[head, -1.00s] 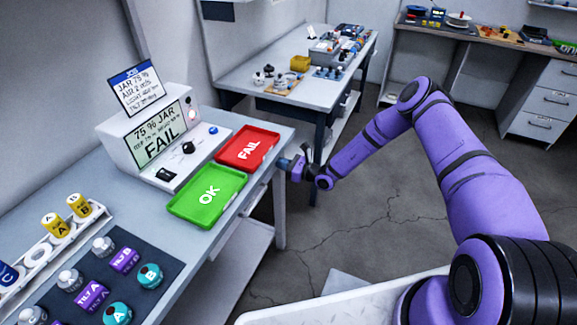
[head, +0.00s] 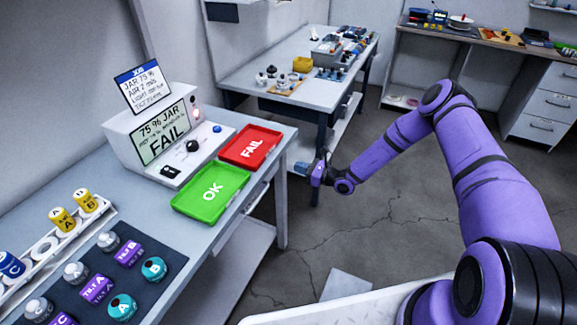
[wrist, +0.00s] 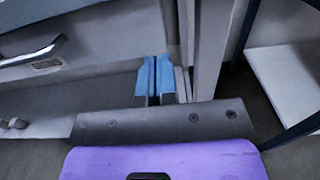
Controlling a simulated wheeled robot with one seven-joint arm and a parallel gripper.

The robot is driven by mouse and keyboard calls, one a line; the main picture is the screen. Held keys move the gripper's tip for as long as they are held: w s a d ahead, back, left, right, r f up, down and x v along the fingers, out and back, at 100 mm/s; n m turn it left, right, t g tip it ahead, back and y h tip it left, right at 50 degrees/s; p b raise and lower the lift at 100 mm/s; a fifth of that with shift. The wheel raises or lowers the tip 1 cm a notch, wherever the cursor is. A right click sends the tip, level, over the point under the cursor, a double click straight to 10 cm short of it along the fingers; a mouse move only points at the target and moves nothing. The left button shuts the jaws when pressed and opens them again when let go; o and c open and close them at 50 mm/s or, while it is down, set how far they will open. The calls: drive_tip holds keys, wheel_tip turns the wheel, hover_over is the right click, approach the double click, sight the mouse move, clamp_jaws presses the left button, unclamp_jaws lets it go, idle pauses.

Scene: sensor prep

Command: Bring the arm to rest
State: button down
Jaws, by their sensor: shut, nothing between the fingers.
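My gripper (head: 305,169) is at the end of my purple arm (head: 385,150), just off the right edge of the grey bench (head: 262,200), near the red FAIL tray. In the wrist view its two blue fingertips (wrist: 155,76) are together with nothing between them. The arm is bent at the elbow and reaches out over the open floor. In the wrist view, the fingers point toward grey furniture with a metal handle (wrist: 35,52).
The green OK tray (head: 211,191) and red FAIL tray (head: 252,146) lie on the bench by the tester (head: 160,137), whose screen reads FAIL. Purple and teal sensors stand on a dark mat (head: 150,288). A second table (head: 290,103) stands behind.

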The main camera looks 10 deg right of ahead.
drive_tip(key=v, duration=0.7)
drive_tip(key=s+a+r+n+g+h, duration=0.15)
drive_tip(key=s+r+n+g, duration=0.35)
drive_tip(key=r, duration=0.7)
drive_tip(key=s+r+n+g+h, duration=0.2)
drive_tip(key=s+r+n+g, duration=0.15)
drive_tip(key=r+n, duration=0.55)
drive_tip(key=s+a+r+n+g+h, duration=0.1)
drive_tip(key=s+r+n+g+h, duration=0.2)
drive_tip(key=r, duration=1.1)
drive_tip(key=s+d+r+n+t+h, duration=0.2)
drive_tip(key=s+r, duration=0.4)
drive_tip(key=s, duration=0.4)
drive_tip(key=s+d+r+n+t+h, duration=0.2)
drive_tip(key=s+r, duration=0.4)
drive_tip(key=s, duration=0.4)
drive_tip(key=s+d+r+n+t+h, duration=0.2)
drive_tip(key=s+d+r+n+h, duration=0.2)
drive_tip(key=s, duration=0.5)
drive_tip(key=shift+w+v, duration=0.2)
drive_tip(key=shift+v, duration=1.2)
drive_tip(key=shift+d+r, duration=0.1)
drive_tip(key=shift+d, duration=0.05)
